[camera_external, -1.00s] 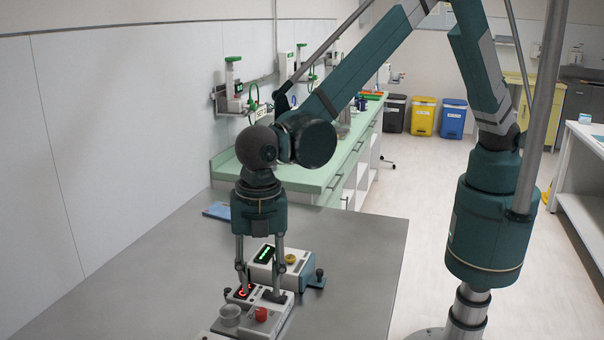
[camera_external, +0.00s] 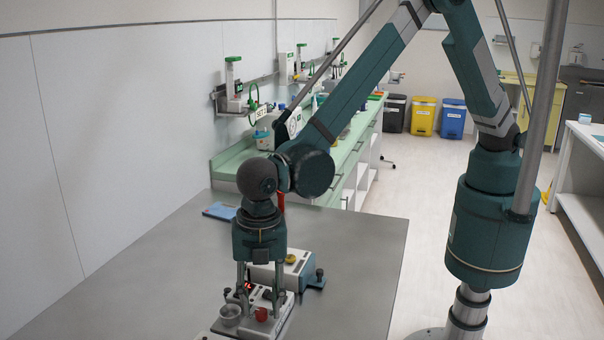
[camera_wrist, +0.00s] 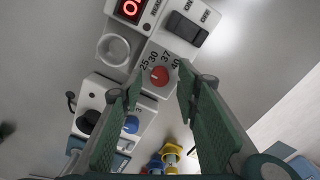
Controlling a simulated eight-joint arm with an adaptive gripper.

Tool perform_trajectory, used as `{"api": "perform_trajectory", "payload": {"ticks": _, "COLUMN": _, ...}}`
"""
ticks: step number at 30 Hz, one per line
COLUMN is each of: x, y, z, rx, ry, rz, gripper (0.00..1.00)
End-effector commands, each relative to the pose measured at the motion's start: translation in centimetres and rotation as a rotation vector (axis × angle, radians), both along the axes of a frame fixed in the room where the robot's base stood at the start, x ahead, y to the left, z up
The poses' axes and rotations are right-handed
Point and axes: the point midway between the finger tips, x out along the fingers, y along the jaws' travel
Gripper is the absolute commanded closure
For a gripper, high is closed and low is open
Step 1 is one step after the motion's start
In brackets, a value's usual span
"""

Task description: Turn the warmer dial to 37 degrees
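The warmer's red dial (camera_wrist: 159,75) sits on a white panel with the marks 25, 30, 37 and 40 around it; I cannot tell which mark it points to. It also shows in the external view (camera_external: 261,314). The warmer (camera_wrist: 132,33) has a red display (camera_wrist: 130,8), a round cup holder (camera_wrist: 114,49) and a dark ON/OFF switch (camera_wrist: 185,29). My gripper (camera_wrist: 158,88) is open, pointing down over the warmer. In the wrist view the dial shows between its two fingers, and I see no contact. My gripper also appears above the warmer in the external view (camera_external: 261,300).
A second white and teal device (camera_external: 297,266) with a yellow knob stands just behind the warmer; a blue knob (camera_wrist: 131,124) shows on a device in the wrist view. A blue flat item (camera_external: 219,212) lies farther back. The grey table (camera_external: 150,275) is clear to the left.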

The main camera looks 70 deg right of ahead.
Motion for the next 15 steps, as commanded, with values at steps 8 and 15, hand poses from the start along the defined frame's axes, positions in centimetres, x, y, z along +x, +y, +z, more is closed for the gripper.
{"api": "perform_trajectory", "payload": {"ticks": 8, "x": 0.0, "y": 0.0, "z": -1.4, "rx": 0.0, "ry": 0.0, "rz": 0.0, "gripper": 0.68}}
{"api": "perform_trajectory", "payload": {"ticks": 15, "x": 0.0, "y": 0.0, "z": -1.5, "rx": 0.0, "ry": 0.0, "rz": 0.0, "gripper": 0.68}}
